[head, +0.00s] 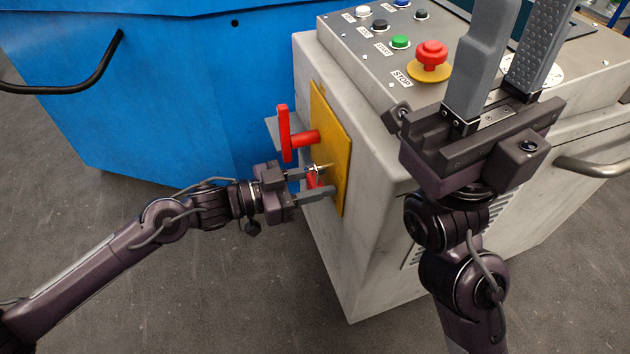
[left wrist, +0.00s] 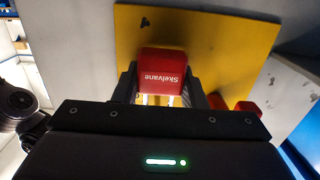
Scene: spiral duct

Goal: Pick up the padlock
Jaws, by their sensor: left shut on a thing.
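The padlock (left wrist: 162,63) has a red body with the word "Skelvane", upside down in the left wrist view, and a silver shackle. My left gripper (head: 325,182) is shut on the padlock, with a finger on either side of it. In the head view the padlock (head: 312,180) is mostly hidden by the fingers, in front of the yellow plate (head: 327,135). I cannot tell whether the shackle is still through anything. My right gripper (head: 510,70) is open and empty, raised above the grey cabinet's top.
A red handle (head: 284,135) sticks out from the yellow plate, just above the padlock. The plate is on the side of the grey cabinet (head: 375,240), whose top has buttons and a red stop knob (head: 431,54). A blue cabinet (head: 190,80) stands behind my left gripper.

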